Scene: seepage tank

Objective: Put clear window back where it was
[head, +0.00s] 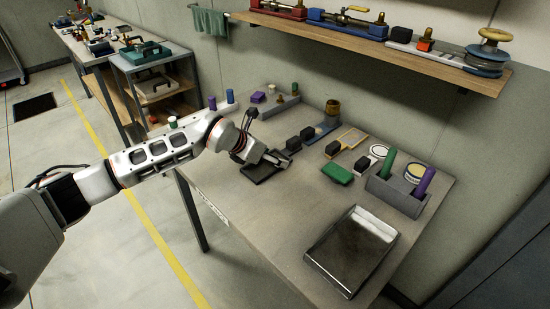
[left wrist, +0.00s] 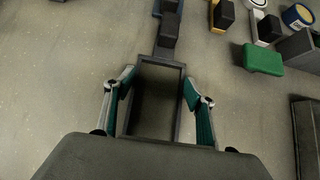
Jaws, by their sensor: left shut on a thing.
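A dark, flat rectangular frame (head: 262,172) lies at or just above the table, near its left edge; I take it for the clear window, though I cannot be sure. In the left wrist view the frame (left wrist: 177,66) has a grey rim around a dark, possibly see-through middle. My left gripper (head: 276,158) is over it, and its green-padded fingers (left wrist: 157,92) are shut on its two long sides. Its near end is hidden by the gripper body. Whether it touches the table is not clear. My right gripper is not in view.
Black blocks (head: 293,143) stand just beyond the frame. A green block (head: 337,173), a grey holder (head: 395,194) with green and purple cylinders, and a dark tray (head: 314,259) are to the right. A shelf (head: 395,59) overhangs the back. The table's front middle is clear.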

